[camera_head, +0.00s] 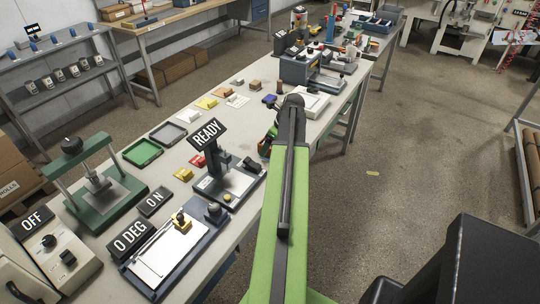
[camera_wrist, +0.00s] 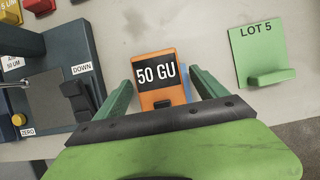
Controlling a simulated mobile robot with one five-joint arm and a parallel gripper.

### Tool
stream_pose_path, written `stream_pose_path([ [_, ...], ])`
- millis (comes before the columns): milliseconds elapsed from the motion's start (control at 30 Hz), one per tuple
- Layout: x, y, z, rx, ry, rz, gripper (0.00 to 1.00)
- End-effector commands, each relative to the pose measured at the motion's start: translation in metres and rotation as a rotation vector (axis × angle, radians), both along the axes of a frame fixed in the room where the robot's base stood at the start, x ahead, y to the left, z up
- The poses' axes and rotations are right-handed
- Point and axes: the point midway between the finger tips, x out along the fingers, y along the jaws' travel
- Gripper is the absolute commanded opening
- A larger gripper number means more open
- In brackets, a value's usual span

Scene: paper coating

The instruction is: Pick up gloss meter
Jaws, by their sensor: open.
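The gloss meter (camera_wrist: 158,88) is a small orange box with a black display reading "50 GU", lying on the table in the middle of the wrist view. My gripper (camera_wrist: 162,87) is open, with one green finger at the left of the meter and one at the right. Gaps show between the fingers and the meter's sides. The meter's near end is hidden behind the dark edge of my gripper. In the head view my arm hides most of this spot.
A green card marked "LOT 5" (camera_wrist: 258,52) with a raised green block lies right of the meter. A dark gauge base (camera_wrist: 62,75) with a "DOWN" lever stands at the left; its "READY" display (camera_head: 206,134) shows in the head view. Bare tabletop lies beyond the meter.

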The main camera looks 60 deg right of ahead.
Motion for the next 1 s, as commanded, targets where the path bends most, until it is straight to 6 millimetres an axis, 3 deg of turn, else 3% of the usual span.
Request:
stream_pose_path([
  [200, 0.0009, 0.0003, 0.0002, 0.000, 0.000, 0.001, 0.79],
  [800, 0.0015, 0.0008, 0.0002, 0.000, 0.000, 0.002, 0.01],
  [1000, 0.0017, 0.0010, 0.0005, 0.000, 0.000, 0.002, 0.00],
])
